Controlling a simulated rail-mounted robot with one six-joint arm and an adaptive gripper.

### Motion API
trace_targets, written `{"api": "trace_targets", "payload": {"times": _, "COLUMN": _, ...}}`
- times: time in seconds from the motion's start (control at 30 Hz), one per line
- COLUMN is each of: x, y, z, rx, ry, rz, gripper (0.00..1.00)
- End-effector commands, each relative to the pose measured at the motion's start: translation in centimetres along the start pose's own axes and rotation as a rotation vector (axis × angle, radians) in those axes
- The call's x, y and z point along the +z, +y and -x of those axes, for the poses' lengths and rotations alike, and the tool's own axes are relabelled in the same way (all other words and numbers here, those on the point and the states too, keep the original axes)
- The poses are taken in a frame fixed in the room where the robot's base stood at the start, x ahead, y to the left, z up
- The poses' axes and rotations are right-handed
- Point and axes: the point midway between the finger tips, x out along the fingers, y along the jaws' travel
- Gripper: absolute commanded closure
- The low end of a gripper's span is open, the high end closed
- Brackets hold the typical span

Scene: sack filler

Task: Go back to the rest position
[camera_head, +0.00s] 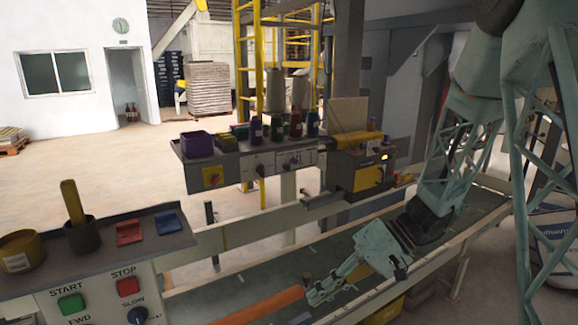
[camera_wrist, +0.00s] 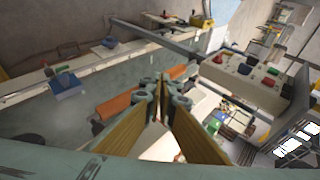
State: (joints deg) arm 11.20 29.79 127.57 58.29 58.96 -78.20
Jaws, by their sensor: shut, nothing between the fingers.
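My gripper (camera_head: 322,291) hangs over the green conveyor belt (camera_head: 225,297) at the end of my pale teal arm in the head view. Its fingers point to the lower left and are together, with nothing held. In the wrist view my gripper (camera_wrist: 160,82) shows its two fingers meeting at the tips. An orange roll-like thing (camera_head: 262,307) lies on the belt just left of the fingertips, and it also shows beside the fingers in the wrist view (camera_wrist: 118,104). I cannot tell how far above the belt the fingers are.
A control panel (camera_head: 95,275) with START and STOP buttons stands at the front left. A shelf (camera_head: 250,153) with bottles and a purple bin (camera_head: 196,144) stands behind the belt, next to a yellow-topped machine (camera_head: 358,165). A sack (camera_head: 553,240) stands at the right. Open floor lies at the back left.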

Motion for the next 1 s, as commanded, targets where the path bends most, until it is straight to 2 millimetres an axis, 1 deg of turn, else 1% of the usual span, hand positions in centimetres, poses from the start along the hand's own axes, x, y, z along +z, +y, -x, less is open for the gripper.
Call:
{"api": "trace_targets", "payload": {"times": 0.03, "x": 0.3, "y": -0.7, "z": 0.5, "rx": 0.011, "ry": -0.007, "rz": 0.003, "gripper": 1.00}}
{"api": "trace_targets", "payload": {"times": 0.1, "x": 0.8, "y": -1.6, "z": 1.0, "rx": 0.025, "ry": -0.016, "rz": 0.001, "gripper": 1.00}}
{"api": "trace_targets", "payload": {"times": 0.4, "x": 3.3, "y": -4.8, "z": 3.1, "rx": 0.091, "ry": -0.055, "rz": -0.009, "gripper": 1.00}}
{"api": "trace_targets", "payload": {"times": 1.0, "x": 8.7, "y": -9.9, "z": 7.4, "rx": 0.249, "ry": -0.098, "rz": -0.035, "gripper": 1.00}}
